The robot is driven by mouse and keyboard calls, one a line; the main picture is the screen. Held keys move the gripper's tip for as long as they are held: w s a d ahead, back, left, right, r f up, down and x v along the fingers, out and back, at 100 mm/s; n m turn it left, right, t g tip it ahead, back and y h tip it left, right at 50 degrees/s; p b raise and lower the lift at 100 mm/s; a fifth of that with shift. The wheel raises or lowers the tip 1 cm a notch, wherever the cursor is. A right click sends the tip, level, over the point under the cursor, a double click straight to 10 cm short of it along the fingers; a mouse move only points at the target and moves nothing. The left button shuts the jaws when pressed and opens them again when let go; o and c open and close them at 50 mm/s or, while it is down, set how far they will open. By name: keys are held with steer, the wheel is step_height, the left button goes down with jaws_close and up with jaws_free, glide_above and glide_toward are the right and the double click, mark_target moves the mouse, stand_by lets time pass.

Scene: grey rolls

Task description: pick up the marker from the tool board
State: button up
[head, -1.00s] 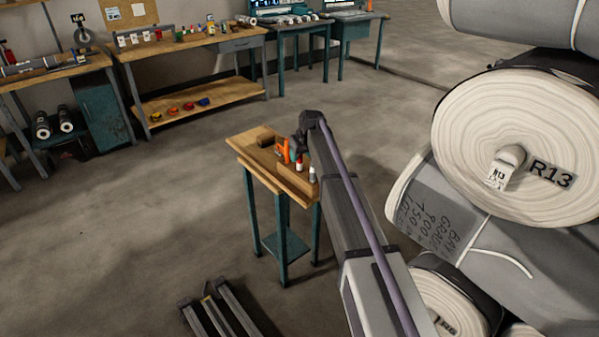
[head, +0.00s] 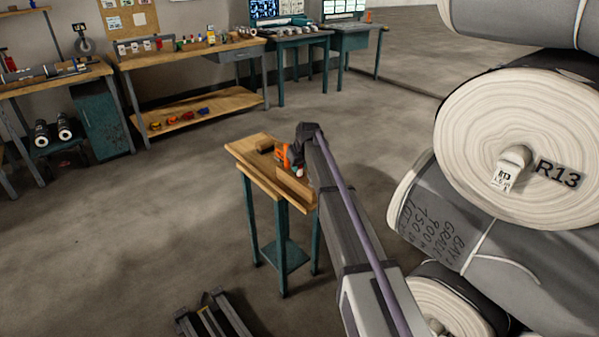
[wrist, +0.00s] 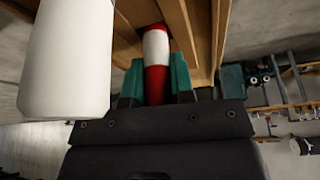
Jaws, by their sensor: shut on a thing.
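The marker (wrist: 156,50), red with a white band, stands between the two teal fingers of my gripper (wrist: 155,78) in the wrist view. The fingers are shut on it. The marker's lower end is hidden by the gripper in the wrist view. I cannot tell whether it still touches the board.
A large white cylinder (wrist: 68,60) is close on the left in the wrist view. An orange tool (head: 281,154) and a brown roll (head: 265,144) sit on the board. Big grey rolls (head: 510,150) are stacked right of my arm. Floor left of the stand is clear.

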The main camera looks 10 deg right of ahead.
steer(key=shift+r, duration=0.1)
step_height(320, 180, up, 10)
steer(key=p, duration=1)
steer(key=shift+o, duration=1.4)
steer(key=shift+c, duration=1.2)
step_height(320, 180, up, 7)
steer(key=p, duration=0.7)
